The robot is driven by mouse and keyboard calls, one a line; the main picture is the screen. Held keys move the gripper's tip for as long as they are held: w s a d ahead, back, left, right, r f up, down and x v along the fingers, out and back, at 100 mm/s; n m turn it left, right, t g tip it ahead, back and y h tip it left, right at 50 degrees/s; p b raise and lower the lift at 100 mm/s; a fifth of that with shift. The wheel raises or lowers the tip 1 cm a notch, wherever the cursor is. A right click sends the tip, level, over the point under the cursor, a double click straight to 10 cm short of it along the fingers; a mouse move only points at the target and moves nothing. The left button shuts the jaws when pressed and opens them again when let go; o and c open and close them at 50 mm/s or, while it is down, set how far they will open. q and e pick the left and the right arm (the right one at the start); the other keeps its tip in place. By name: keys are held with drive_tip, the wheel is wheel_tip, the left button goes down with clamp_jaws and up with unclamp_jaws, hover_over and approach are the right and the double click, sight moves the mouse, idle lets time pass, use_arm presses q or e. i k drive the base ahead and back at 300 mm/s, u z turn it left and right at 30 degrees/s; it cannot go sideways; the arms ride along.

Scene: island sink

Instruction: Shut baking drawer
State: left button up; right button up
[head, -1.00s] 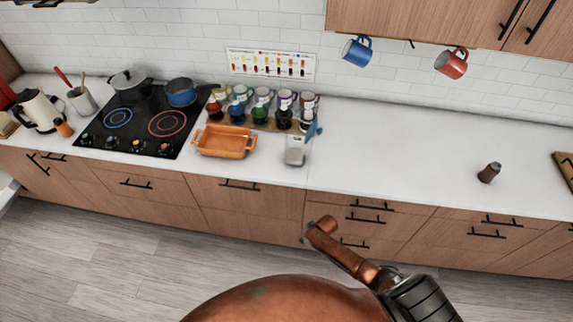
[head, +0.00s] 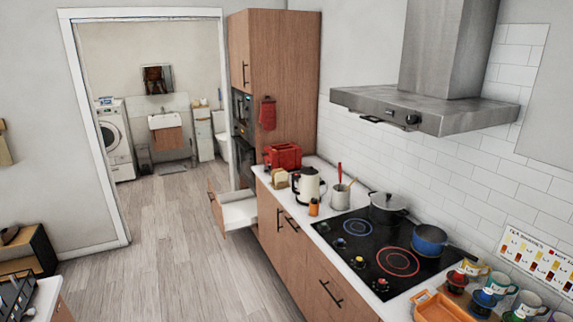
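I see nothing lying in the part of the drawer that shows. It is the only drawer I see open; no label on it can be read. Neither of my grippers is in view.
The counter right of the drawer holds a red toaster (head: 283,156), a kettle (head: 308,187) and a black cooktop (head: 385,250) with pots. A range hood (head: 430,108) hangs above. The wooden floor (head: 170,260) left of the drawer is clear. A doorway opens behind.

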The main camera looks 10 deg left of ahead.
sight(234, 212)
drive_tip(key=u, duration=0.9)
drive_tip(key=i, duration=1.45)
drive_tip(key=u, duration=0.45)
drive_tip(key=i, duration=1.9)
drive_tip(key=z, duration=0.4)
